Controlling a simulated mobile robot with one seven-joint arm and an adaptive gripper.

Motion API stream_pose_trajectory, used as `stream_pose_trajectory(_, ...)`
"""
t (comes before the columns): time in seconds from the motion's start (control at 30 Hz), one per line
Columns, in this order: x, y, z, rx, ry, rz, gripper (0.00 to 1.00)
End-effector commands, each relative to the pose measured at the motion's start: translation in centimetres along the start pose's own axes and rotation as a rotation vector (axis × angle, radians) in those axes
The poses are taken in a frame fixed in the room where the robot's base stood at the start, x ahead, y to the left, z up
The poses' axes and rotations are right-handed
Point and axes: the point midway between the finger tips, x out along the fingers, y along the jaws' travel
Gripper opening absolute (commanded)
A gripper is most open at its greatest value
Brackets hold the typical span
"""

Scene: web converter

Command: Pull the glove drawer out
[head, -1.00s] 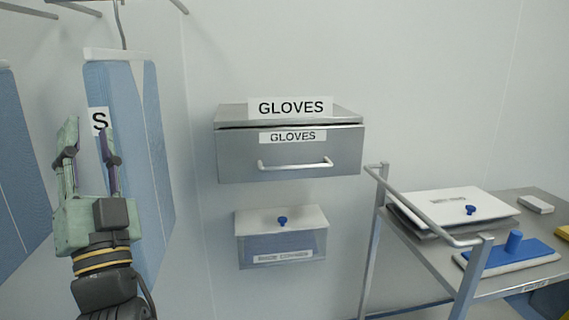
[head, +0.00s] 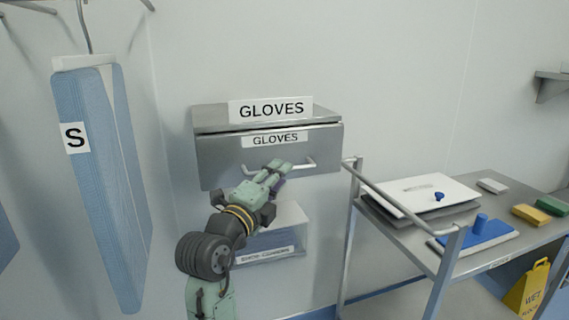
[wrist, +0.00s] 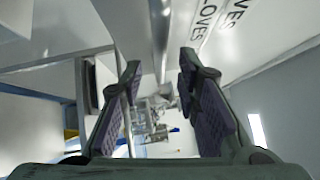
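The glove drawer (head: 222,152) is a grey metal front labelled GLOVES, set in a wall-mounted metal box under a larger GLOVES sign (head: 270,109). Its pale bar handle (head: 309,163) runs across the lower front. My gripper (head: 279,173) is at the handle and hides its middle part in the head view. In the wrist view the fingers of my gripper (wrist: 160,72) are apart, and a pale bar that looks like the handle (wrist: 160,35) shows between them toward the top. I cannot tell whether either finger touches it.
A clear-fronted wall box (head: 262,245) labelled for shoe covers hangs just below, partly hidden by my arm. A metal cart (head: 420,250) with a railing stands close on the right, carrying a white binder-like stack (head: 415,193). A blue garment (head: 105,190) hangs at left.

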Motion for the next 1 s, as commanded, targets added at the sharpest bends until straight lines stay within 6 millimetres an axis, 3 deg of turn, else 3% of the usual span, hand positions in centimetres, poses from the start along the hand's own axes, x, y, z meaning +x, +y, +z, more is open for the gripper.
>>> stream_pose_trajectory(0.2,3.0,-0.1,0.0,-0.001,0.0,0.001,0.3)
stream_pose_trajectory(0.6,3.7,0.0,0.0,0.0,-0.002,0.0,0.3)
stream_pose_trajectory(1.0,3.6,0.0,0.1,0.0,-0.002,0.0,0.03)
